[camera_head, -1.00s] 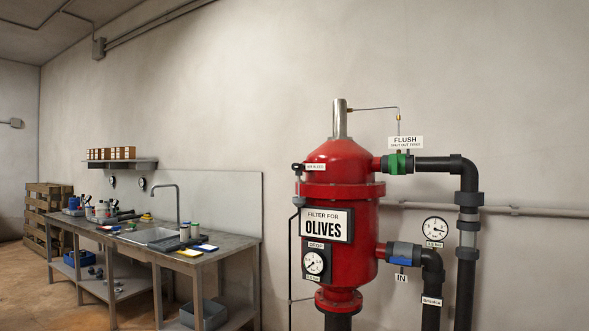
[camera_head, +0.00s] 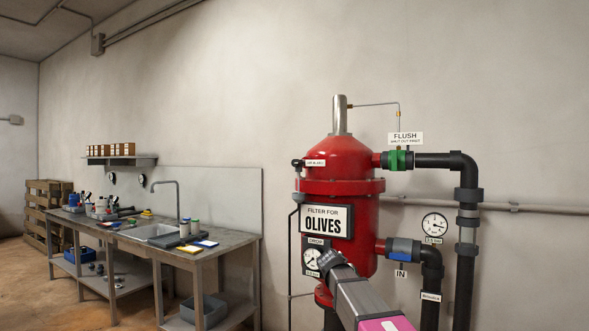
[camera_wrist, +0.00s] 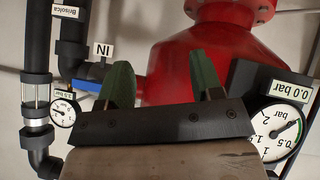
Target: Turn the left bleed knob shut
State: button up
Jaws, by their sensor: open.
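A small dark knob (camera_head: 297,162) sits at the upper left of the red filter vessel (camera_head: 340,186), next to a small white label I cannot read clearly. I see no other bleed knob, so I cannot tell for certain that this is the left one. My gripper (camera_head: 329,259) is in front of the lower vessel, below and right of that knob and apart from it. In the wrist view, which looks upside down, my gripper (camera_wrist: 160,65) has its two green fingers spread with nothing between them. The knob does not show there.
A drop gauge (camera_head: 311,260) is partly hidden behind my gripper; it shows in the wrist view (camera_wrist: 277,132). The green flush valve (camera_head: 397,160), blue inlet valve (camera_head: 401,249) and black pipes (camera_head: 466,265) stand right. A sink bench (camera_head: 215,252) is left.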

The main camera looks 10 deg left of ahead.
jog(key=w+a+r+m+t, duration=0.1)
jog(key=w+a+r+t, duration=0.1)
jog(key=a+r, duration=0.65)
jog(key=w+a+r+t, duration=0.15)
jog(key=a+r, duration=0.35)
jog(key=r, duration=0.6)
jog(key=m+t, duration=0.2)
jog(key=t, duration=0.3)
send_near(294, 163)
jog(key=shift+h, duration=0.4)
jog(key=x, duration=1)
jog(key=shift+a+f, duration=0.15)
jog(key=c, duration=0.9)
